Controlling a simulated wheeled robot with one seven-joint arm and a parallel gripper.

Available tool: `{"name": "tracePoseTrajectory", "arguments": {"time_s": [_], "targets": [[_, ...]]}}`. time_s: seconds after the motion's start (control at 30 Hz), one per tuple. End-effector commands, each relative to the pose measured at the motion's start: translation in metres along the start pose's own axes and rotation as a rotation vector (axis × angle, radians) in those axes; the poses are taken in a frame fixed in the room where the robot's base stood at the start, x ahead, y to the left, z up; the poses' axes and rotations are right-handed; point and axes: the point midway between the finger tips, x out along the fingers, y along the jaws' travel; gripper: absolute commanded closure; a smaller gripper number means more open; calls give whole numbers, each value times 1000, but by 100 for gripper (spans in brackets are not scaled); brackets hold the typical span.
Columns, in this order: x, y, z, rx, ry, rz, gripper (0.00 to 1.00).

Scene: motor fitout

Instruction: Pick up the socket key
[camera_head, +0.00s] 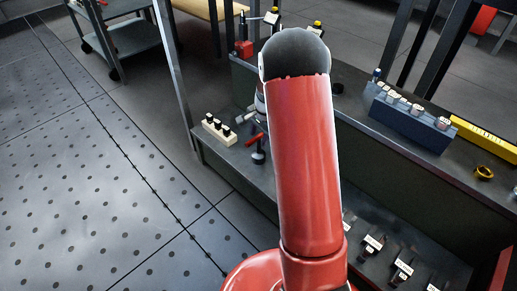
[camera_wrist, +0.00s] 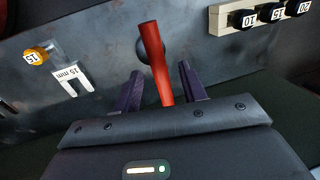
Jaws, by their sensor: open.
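A red bar with a dark round part behind its upper end, apparently the socket key (camera_wrist: 152,47), shows in the wrist view. In the head view its red bar (camera_head: 254,139) is above a dark upright stem on the dark bench, beside my arm. My gripper (camera_wrist: 160,72) is open, with one dark purple finger on each side of the red bar. I see a gap on both sides of the bar, and cannot tell how deep it sits between the fingers. In the head view my red arm hides most of the gripper.
A pale rack (camera_head: 219,130) with black sockets stands left of the key; its numbered sockets (camera_wrist: 270,14) show in the wrist view. A blue-grey block (camera_head: 408,117) and yellow level (camera_head: 485,138) lie on the bench at right.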

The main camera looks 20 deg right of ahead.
Motion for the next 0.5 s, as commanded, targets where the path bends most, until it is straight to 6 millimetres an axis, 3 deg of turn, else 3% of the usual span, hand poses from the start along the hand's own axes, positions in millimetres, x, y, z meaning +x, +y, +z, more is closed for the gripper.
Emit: {"name": "tracePoseTrajectory", "arguments": {"time_s": [0.07,0.37,0.5], "targets": [[0,0,0,0,0,0,61],[0,0,0,0,0,0,100],[0,0,0,0,0,0,100]]}}
